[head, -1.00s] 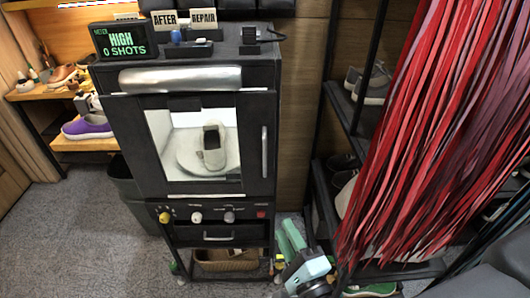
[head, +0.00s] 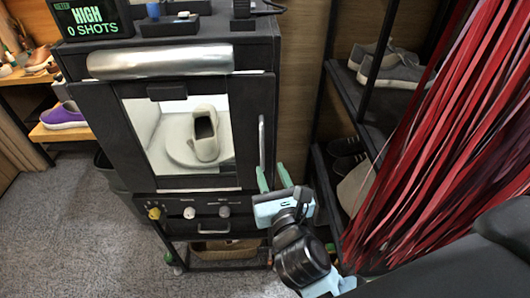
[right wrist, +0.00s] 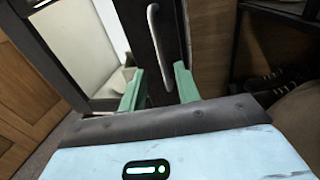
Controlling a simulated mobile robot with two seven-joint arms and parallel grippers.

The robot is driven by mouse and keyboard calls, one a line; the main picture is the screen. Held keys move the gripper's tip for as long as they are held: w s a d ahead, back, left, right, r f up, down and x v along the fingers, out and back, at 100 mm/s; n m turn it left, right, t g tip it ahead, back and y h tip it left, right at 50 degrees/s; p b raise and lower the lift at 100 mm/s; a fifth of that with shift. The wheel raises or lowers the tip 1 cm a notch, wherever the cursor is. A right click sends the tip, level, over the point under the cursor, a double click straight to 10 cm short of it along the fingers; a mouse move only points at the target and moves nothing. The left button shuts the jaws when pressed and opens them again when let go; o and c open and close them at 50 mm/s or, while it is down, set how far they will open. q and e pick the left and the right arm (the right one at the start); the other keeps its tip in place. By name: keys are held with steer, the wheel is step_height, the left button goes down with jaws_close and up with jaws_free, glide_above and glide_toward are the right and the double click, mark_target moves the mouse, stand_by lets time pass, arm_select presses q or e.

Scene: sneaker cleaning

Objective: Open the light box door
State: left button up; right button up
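The light box (head: 215,100) is a black cabinet with a silver bar across its top front. Its door (head: 250,115) has a dark frame around a window and looks shut. The silver vertical door handle (head: 262,142) is on the door's right side. My right gripper (head: 273,180), with green fingers, is open just below and right of the handle's lower end. In the right wrist view the gripper (right wrist: 160,88) has its fingers apart, with the handle (right wrist: 166,45) ahead between them; contact is not visible. My left gripper is out of view.
A beige shoe (head: 204,135) stands on a white turntable inside the box. Knobs (head: 189,212) sit below the door. A dark shoe rack (head: 375,130) and red hanging strips (head: 450,140) are on the right. Grey floor (head: 80,220) is open at left.

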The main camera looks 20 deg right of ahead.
mark_target(263, 149)
steer(key=w, duration=0.6)
steer(key=shift+w+d+p, duration=0.3)
steer(key=shift+c, duration=0.2)
jaws_close()
